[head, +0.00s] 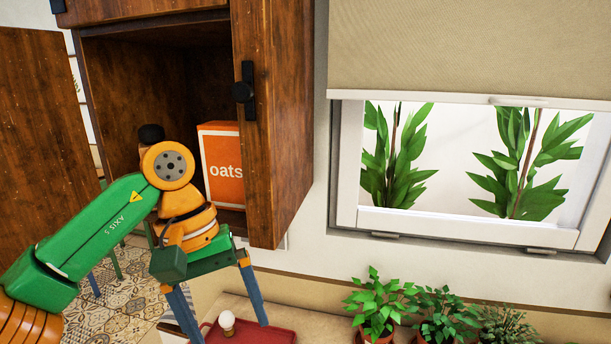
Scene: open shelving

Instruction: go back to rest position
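My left gripper (229,331) hangs from the green and orange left arm, in front of the open wooden cabinet. Its two blue fingers point down and are spread wide apart, with nothing held between them. The fingertips appear over a red tray (278,335) at the bottom of the view. A small white rounded object (227,319) on a brownish base shows between the fingers; whether it is lower down on the tray is hard to tell. An orange oats box (224,168) stands inside the cabinet, partly hidden by the arm. My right gripper is not in view.
The cabinet (106,95) has an open door (42,150) at left and a wooden door (280,120) with a black handle at right, close to the arm. Potted plants (374,303) stand on the counter at lower right, below a window (460,225).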

